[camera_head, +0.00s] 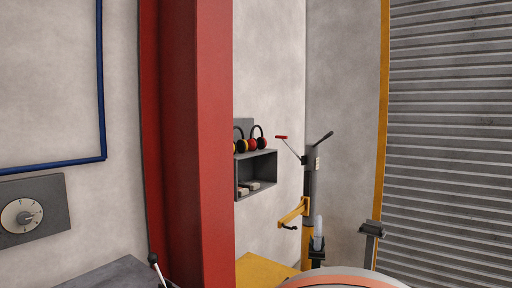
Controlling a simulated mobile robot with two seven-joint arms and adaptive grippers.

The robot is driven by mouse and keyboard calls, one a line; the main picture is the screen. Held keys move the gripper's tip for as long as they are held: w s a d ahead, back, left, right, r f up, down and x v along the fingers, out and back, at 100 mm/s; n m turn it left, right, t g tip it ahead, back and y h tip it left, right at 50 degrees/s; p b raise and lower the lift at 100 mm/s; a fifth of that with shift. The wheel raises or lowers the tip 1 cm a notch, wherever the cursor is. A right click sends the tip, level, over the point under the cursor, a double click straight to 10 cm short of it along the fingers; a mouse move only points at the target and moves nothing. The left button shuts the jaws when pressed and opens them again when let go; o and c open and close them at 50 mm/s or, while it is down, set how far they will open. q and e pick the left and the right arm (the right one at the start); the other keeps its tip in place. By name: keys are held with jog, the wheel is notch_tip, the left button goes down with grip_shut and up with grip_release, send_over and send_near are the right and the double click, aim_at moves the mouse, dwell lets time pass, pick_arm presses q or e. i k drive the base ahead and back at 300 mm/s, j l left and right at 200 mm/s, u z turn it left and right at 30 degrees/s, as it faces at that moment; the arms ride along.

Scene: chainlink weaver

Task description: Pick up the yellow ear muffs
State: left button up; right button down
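The yellow ear muffs (242,146) sit on top of a small grey wall shelf (257,168), just right of the red column. They have a dark headband, and their left side is partly hidden by the column. A second pair, red ear muffs (262,143) with a dark headband, sits close beside them on the right. At this size I cannot tell whether the two pairs touch. Neither of my grippers shows in the head view.
A wide red column (200,150) stands in front of the shelf's left side. A yellow and grey post with handles (309,190) stands right of the shelf. A ribbed shutter (450,150) covers the right.

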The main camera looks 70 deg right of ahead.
aim_at(242, 146)
jog(key=z, duration=2.15)
jog(key=i+l+u, duration=0.1)
jog(key=i+l, duration=0.5)
jog(key=l, duration=0.2)
jog(key=i+l+u, duration=0.15)
jog(key=i+l, duration=0.15)
jog(key=i+l+u, duration=0.1)
jog(key=i+l, duration=0.2)
jog(key=l, duration=0.25)
jog(key=i+l+u, duration=0.1)
jog(key=i+l, duration=0.15)
jog(key=l, duration=0.2)
jog(key=i+l, duration=0.25)
jog(key=l, duration=0.25)
jog(key=i+l+u, duration=0.15)
jog(key=l, duration=0.35)
jog(key=i+l+u, duration=0.1)
jog(key=i+l, duration=0.2)
jog(key=l, duration=0.2)
